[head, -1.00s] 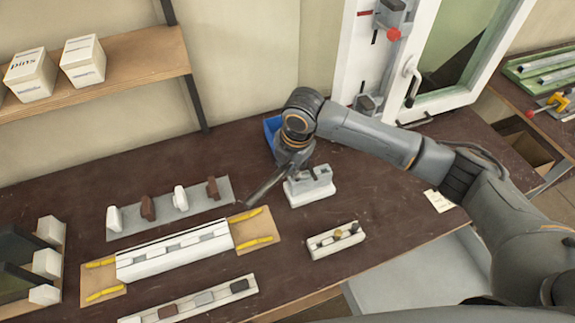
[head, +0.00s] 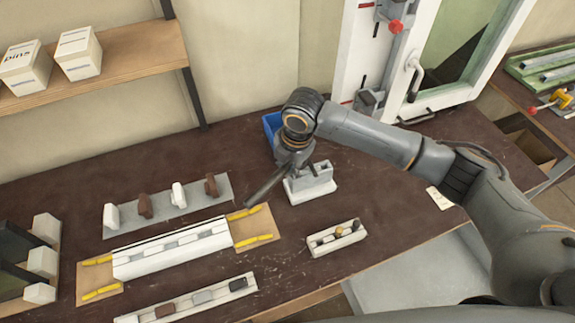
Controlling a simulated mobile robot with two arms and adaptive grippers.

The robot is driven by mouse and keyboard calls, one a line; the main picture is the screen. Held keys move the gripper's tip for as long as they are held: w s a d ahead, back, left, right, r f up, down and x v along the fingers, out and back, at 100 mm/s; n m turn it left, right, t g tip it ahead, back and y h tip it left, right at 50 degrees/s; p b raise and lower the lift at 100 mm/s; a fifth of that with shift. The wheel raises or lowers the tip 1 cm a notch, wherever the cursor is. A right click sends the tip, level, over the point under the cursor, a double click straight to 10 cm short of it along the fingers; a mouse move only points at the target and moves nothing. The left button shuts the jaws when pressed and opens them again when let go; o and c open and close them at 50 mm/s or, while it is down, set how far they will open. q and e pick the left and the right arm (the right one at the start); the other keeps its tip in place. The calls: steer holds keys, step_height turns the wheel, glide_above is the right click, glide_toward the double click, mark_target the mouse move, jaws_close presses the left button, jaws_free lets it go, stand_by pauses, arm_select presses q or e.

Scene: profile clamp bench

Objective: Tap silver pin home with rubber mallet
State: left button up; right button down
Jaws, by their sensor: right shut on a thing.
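My right gripper (head: 288,162) points down beside a grey block (head: 312,177) on a white base, at the middle of the bench in the head view. It is shut on a dark rod (head: 265,187) that slants down to the left and looks like the mallet's handle. I cannot make out the mallet's head. A small pale rack (head: 322,248) in front of the block holds several small pins; their colours are hard to tell apart, and I cannot single out the silver one. Whether a pin sits in the block is too small to tell. My left gripper is not in view.
A white profile (head: 140,266) lies between tan pads with yellow strips. A grey strip (head: 190,196) with several brown and white clamps lies behind it; another strip (head: 243,294) lies in front. A blue bin (head: 270,122) stands behind my gripper. Dark bench around the rack is clear.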

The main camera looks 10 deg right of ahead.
stand_by(0.4)
step_height(320, 180, down, 4)
steer(key=shift+r+b, duration=0.25)
steer(key=shift+b, duration=0.25)
step_height(320, 180, up, 4)
steer(key=p, duration=0.4)
steer(key=shift+r+p, duration=0.1)
steer(key=shift+p, duration=0.2)
